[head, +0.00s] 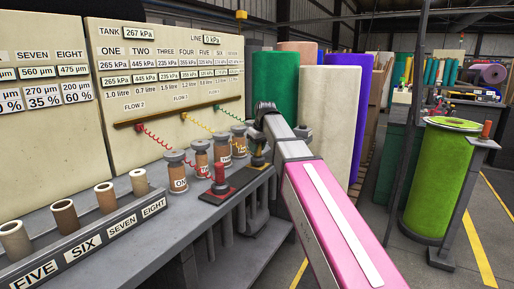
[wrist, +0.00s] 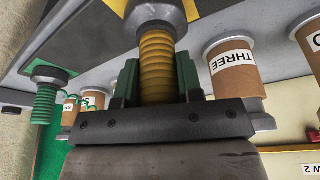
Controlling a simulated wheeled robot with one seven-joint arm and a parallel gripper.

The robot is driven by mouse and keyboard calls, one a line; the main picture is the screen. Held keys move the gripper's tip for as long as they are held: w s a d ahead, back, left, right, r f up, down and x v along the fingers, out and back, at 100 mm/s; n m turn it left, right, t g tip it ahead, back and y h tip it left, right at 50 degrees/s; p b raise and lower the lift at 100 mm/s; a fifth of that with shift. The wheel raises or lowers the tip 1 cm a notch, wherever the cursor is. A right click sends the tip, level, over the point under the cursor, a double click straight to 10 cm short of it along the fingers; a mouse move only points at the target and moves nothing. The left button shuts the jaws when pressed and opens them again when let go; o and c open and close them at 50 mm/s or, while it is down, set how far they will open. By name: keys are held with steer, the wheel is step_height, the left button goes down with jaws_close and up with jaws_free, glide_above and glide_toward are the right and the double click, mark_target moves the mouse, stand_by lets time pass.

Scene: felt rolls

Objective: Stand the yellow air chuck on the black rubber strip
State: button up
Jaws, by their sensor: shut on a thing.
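The yellow air chuck (wrist: 157,52) has a ribbed yellow body and a grey round end. My gripper (wrist: 157,82) is shut on its ribbed body, one dark green finger on each side. The wrist view is upside down, with the bench above. The chuck looks upright, its grey end at a yellow-edged patch; I cannot tell whether it touches. In the head view the chuck (head: 258,150) is small and partly hidden by my arm.
A red chuck (head: 219,178) stands on a red patch left of the yellow one. A green chuck (wrist: 46,95) stands on a green patch. Coiled hoses (head: 197,122) hang from the board behind.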

mark_target(262, 159)
steer(key=shift+f, duration=0.45)
steer(key=o, duration=1.2)
steer(key=v, duration=1)
steer(key=shift+s+d+r, duration=0.1)
steer(key=shift+s+r, duration=0.05)
steer(key=shift+r, duration=0.15)
